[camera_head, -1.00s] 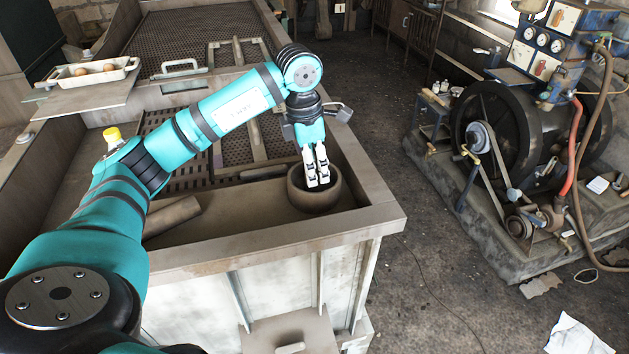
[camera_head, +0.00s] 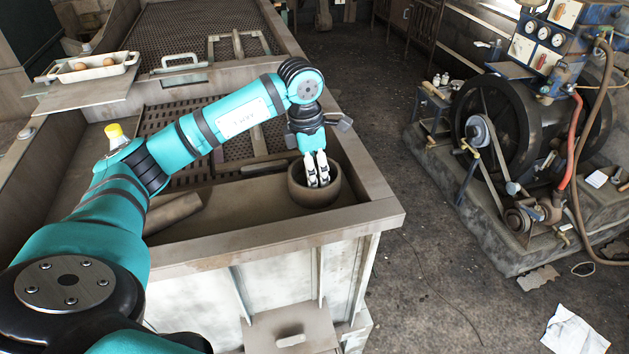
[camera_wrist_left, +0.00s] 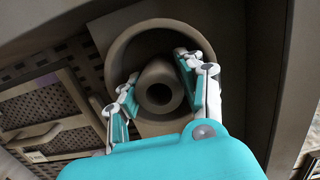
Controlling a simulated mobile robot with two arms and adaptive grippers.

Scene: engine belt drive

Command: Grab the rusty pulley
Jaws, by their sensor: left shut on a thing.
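The rusty pulley (camera_head: 316,197) is a brown, round, hollow part in the front right corner of the metal trough. In the left wrist view, the pulley (camera_wrist_left: 158,27) shows a wide outer ring and a raised round hub with a hole in the middle. My left gripper (camera_head: 318,183) points down into it from above. In the wrist view, the left gripper (camera_wrist_left: 158,78) has its fingers inside the ring, on either side of the hub and closed on it. The finger contact is partly hidden. My right gripper is not in view.
The trough's rim (camera_head: 383,207) stands close on the right and front of the pulley. A brown cylinder (camera_head: 173,213) lies to the left. A white tray with eggs (camera_head: 93,68) is at the back left. The belt-driven engine (camera_head: 500,130) stands across the floor at right.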

